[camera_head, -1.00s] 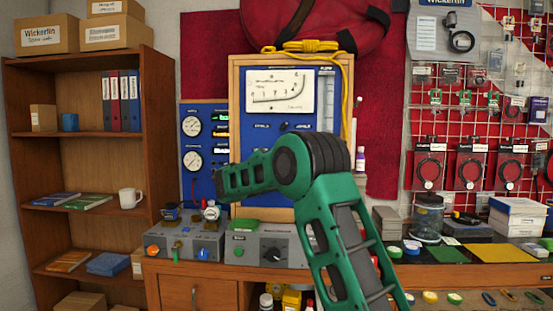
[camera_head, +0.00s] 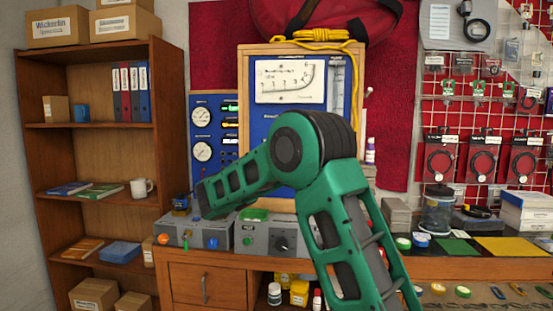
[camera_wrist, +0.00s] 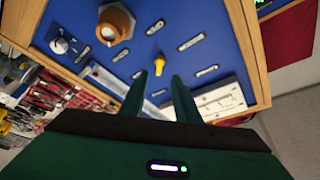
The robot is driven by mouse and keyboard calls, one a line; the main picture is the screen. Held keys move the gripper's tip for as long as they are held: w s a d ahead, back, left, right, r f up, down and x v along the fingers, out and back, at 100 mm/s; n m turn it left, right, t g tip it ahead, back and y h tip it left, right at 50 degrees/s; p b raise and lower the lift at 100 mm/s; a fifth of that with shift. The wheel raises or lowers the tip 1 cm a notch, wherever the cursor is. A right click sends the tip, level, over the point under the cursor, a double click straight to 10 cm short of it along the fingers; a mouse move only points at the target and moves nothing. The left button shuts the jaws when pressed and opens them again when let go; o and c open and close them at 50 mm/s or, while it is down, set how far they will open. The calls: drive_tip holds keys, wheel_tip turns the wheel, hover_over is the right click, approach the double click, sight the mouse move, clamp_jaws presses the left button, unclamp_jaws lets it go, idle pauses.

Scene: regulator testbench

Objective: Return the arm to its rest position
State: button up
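My arm's green links fill the lower middle of the head view, with the elbow bent in front of the blue gauge panel (camera_head: 262,125). The forearm points left and slightly down; my gripper is hidden behind it there. In the wrist view my gripper (camera_wrist: 159,76) shows two dark green fingers standing apart, with nothing between them. Behind them the blue panel (camera_wrist: 215,40) appears tilted, with a large brown knob (camera_wrist: 115,24), a small yellow knob (camera_wrist: 159,60) and the white gauge (camera_wrist: 218,100). The fingers look clear of the panel, though the distance is hard to judge.
The workbench (camera_head: 240,261) carries grey control boxes (camera_head: 200,234) below the forearm. A wooden bookshelf (camera_head: 100,45) stands at the left. At the right are a glass jar (camera_head: 437,213) and a red tool board (camera_head: 467,120). Bottles (camera_head: 298,292) stand under the bench.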

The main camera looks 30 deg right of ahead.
drive_tip(key=shift+d, duration=0.1)
idle(0.3)
drive_tip(key=s+d+f+n+g+y, duration=0.25)
drive_tip(key=s+d+f+g, duration=0.35)
drive_tip(key=s+d, duration=0.55)
drive_tip(key=s+f+n+g+y, duration=0.2)
drive_tip(key=s+f+g+y, duration=0.15)
drive_tip(key=s+f, duration=0.8)
drive_tip(key=s+a+f+n+g+y, duration=0.1)
drive_tip(key=s+a+f+n+y, duration=0.2)
drive_tip(key=s, duration=0.7)
drive_tip(key=s+a+f+n+g+y, duration=0.1)
drive_tip(key=s+a+f+n+y, duration=0.1)
drive_tip(key=s+a, duration=0.5)
drive_tip(key=s+a+f+n+g+y, duration=0.2)
drive_tip(key=s+a+f+y, duration=0.3)
drive_tip(key=s, duration=0.8)
drive_tip(key=shift+s+f+n, duration=0.35)
drive_tip(key=shift+f+n, duration=0.2)
drive_tip(key=shift+n, duration=0.3)
